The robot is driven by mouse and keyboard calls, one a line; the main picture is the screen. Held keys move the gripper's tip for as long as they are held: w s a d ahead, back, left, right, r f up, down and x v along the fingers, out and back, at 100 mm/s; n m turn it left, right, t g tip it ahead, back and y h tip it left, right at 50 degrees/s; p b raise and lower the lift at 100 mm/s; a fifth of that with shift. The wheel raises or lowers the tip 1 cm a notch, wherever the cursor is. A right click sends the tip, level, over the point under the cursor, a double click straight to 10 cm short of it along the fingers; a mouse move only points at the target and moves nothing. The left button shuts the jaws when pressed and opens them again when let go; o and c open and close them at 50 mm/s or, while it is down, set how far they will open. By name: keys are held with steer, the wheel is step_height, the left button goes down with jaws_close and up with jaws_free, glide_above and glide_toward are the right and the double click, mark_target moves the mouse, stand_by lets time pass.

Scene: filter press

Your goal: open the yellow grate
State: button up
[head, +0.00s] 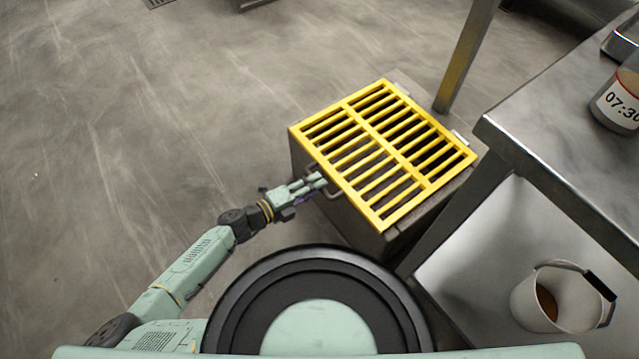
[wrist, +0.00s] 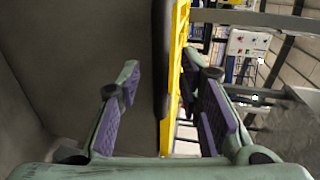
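The yellow grate (head: 383,150) lies flat and closed on top of a grey box (head: 308,165) in the head view. A dark handle (head: 333,192) shows at its near-left edge. My gripper (head: 319,181) is at that edge beside the handle. In the wrist view my gripper (wrist: 160,66) is open, its purple-padded fingers apart. The yellow grate (wrist: 177,75) is seen edge-on between them, nearer the right finger, with a dark strip along its left side. I cannot tell whether either finger touches it.
A steel table (head: 560,120) stands close to the right of the box, with a jar (head: 617,103) on top and a white bucket (head: 556,296) on its lower shelf. A metal post (head: 466,55) rises behind the grate. The floor (head: 130,130) at left is clear.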

steer(key=shift+x, duration=1.05)
jaws_close()
